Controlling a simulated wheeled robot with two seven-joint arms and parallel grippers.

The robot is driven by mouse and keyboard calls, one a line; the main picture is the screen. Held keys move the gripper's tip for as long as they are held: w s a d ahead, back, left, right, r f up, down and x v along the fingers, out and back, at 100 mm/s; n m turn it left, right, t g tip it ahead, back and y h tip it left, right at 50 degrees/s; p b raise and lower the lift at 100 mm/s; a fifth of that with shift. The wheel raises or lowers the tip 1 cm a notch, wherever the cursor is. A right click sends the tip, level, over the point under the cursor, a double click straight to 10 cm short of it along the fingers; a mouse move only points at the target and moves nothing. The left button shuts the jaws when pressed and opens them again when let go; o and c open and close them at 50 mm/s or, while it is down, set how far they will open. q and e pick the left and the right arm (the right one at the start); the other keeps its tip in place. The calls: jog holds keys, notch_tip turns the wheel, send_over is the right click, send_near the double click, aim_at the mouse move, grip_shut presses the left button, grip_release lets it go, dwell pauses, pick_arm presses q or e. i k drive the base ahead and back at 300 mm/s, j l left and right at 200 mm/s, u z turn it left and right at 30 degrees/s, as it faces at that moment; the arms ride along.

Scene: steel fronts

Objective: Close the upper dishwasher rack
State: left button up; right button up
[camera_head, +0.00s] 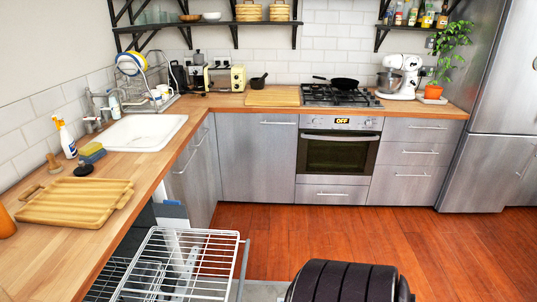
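The upper dishwasher rack (187,262) is a white wire rack at the bottom left. It is pulled out beyond the edge of the wooden counter, over the floor side. A grey rail (243,268) runs along its right side. More wire grid (108,277) shows to its left, darker and partly under the counter; I cannot tell whether it belongs to the same rack. The rack's near end is cut off by the bottom edge of the view. Neither of my grippers is in view.
The wooden counter (78,246) runs along the left, with a cutting board (75,202) and a sink (135,132). A steel cabinet front (196,172) stands beyond the rack. The wooden floor (300,238) is clear towards the oven (339,152).

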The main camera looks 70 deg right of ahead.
aim_at(169, 223)
jog(key=z, duration=1.75)
